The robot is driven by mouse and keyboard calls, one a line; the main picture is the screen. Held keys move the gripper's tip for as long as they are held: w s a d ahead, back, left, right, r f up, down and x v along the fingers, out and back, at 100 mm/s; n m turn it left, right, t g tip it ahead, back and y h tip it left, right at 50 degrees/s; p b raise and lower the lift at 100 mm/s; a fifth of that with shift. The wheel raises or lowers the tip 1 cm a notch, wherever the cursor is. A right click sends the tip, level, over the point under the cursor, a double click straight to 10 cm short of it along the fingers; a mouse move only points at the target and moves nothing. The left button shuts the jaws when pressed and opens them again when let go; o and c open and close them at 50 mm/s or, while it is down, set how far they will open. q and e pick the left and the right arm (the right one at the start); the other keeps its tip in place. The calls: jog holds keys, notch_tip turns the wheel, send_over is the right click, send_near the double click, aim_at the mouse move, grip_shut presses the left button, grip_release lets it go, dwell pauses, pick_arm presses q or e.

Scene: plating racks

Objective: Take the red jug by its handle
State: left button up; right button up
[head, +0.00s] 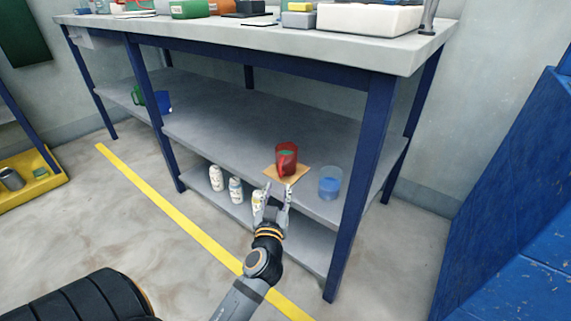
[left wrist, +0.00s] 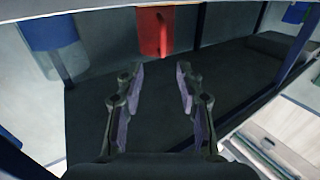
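The red jug (head: 288,153) stands upright on a tan square mat (head: 299,176) on the middle shelf, near its front edge. Its handle appears to face the front, toward my left gripper. The red jug also shows at the top of the left wrist view (left wrist: 155,32), beyond the fingers. My left gripper (head: 274,190) is just in front of the shelf edge, with its fingers pointing toward the jug. Its two fingers (left wrist: 160,84) are spread apart, with nothing between them. My right gripper is not in view.
A blue table leg (head: 362,180) rises at the right. Green and blue containers (head: 162,101) sit far left on the middle shelf.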

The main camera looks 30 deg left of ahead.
aim_at(280, 168)
pick_arm(q)
jog(key=b+x, duration=0.2)
jog(key=x, duration=0.7)
jog(key=shift+w+a+r, duration=0.15)
jog(key=shift+a, duration=0.15)
jog(key=shift+w+a+r, duration=0.1)
jog(key=shift+w+a, duration=0.1)
jog(key=shift+w, duration=0.25)
grip_shut()
jog(key=shift+r, duration=0.1)
